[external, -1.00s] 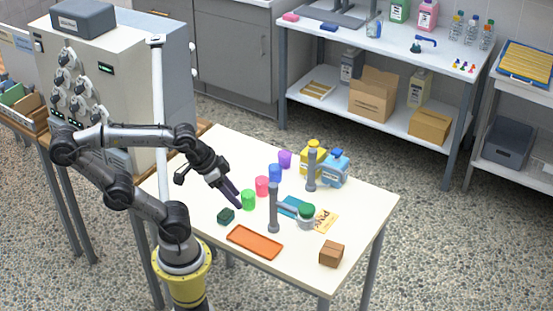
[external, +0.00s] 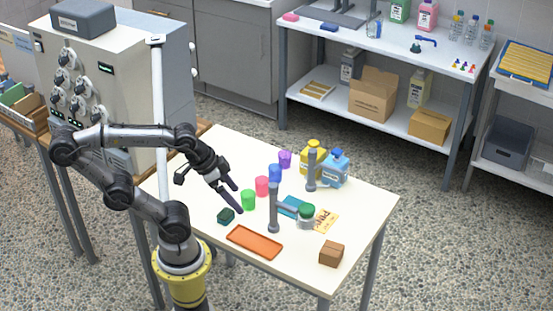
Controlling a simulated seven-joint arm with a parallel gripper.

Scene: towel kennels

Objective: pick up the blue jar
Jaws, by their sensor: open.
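The blue jar (external: 275,174) is a small upright cylinder on the white table. It stands in a slanting row of similar jars, between a purple one (external: 285,158) and a pink one (external: 262,186). A green jar (external: 248,200) is at the near end of the row. My gripper (external: 239,200) is open, with its fingers spread and pointing down to the right. Its fingertips are near the green jar in the picture, to the left of and nearer than the blue jar. I see nothing between the fingers. Their height above the table is hard to tell.
Two grey posts (external: 273,210) (external: 311,170) stand right of the row. A yellow bottle (external: 313,158) and a blue bottle (external: 334,168) are behind. An orange tray (external: 255,242), a dark green block (external: 226,216), a green-lidded container (external: 306,216) and a brown box (external: 331,253) lie nearer.

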